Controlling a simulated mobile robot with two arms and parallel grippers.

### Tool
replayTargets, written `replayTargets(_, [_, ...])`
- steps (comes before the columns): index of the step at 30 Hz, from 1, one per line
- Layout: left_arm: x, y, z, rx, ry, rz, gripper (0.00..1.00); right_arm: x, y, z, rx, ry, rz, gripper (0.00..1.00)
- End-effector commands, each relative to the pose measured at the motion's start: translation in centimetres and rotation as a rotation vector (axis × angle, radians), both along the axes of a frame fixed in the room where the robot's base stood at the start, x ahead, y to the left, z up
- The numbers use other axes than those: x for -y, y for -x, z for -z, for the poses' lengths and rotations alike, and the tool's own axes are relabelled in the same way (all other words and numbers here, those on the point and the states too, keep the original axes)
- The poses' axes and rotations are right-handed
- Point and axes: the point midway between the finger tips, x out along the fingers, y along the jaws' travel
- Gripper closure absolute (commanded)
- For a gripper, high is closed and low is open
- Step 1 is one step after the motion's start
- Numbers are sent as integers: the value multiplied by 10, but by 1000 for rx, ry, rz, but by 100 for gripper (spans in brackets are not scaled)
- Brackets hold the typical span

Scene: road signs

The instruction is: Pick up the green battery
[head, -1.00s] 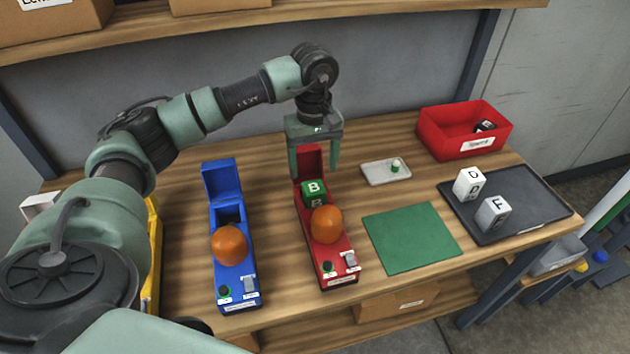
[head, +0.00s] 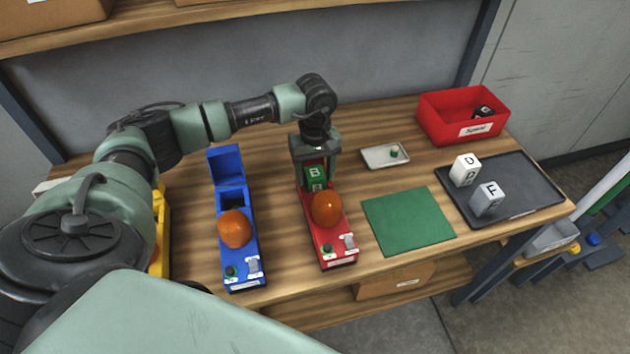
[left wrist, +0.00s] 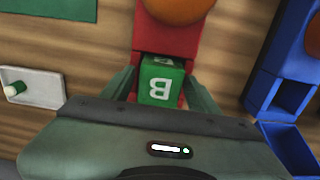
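The green battery (head: 315,174) is a green block marked B. It sits in the open compartment of the red sign (head: 338,246), behind its orange dome. My left gripper (head: 316,183) points down over it with one finger on each side. In the left wrist view the green battery (left wrist: 161,80) lies between the two fingers of the left gripper (left wrist: 161,76), with a small gap on each side, so the gripper looks open. The gripper hides part of the red sign's raised lid. My right gripper is not in view.
A blue sign (head: 242,268) with an empty open compartment stands to the left.

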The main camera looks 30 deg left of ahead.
Motion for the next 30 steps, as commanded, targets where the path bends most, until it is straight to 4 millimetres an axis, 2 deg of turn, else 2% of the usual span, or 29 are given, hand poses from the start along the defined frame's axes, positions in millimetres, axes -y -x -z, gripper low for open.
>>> replayTargets(1, [0, 0, 0, 0, 0, 0, 57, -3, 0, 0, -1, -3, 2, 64])
replayTargets(3, [0, 0, 0, 0, 0, 0, 76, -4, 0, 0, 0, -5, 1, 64])
replayTargets(6, [0, 0, 0, 0, 0, 0, 100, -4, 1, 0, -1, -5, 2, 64])
replayTargets(20, [0, -1, -8, 4, 1, 0, 100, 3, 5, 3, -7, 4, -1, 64])
replayTargets(26, [0, -2, -32, 7, 1, -1, 100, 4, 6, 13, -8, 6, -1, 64])
replayTargets(30, [0, -2, -59, 8, 0, 1, 100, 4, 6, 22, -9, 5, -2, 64])
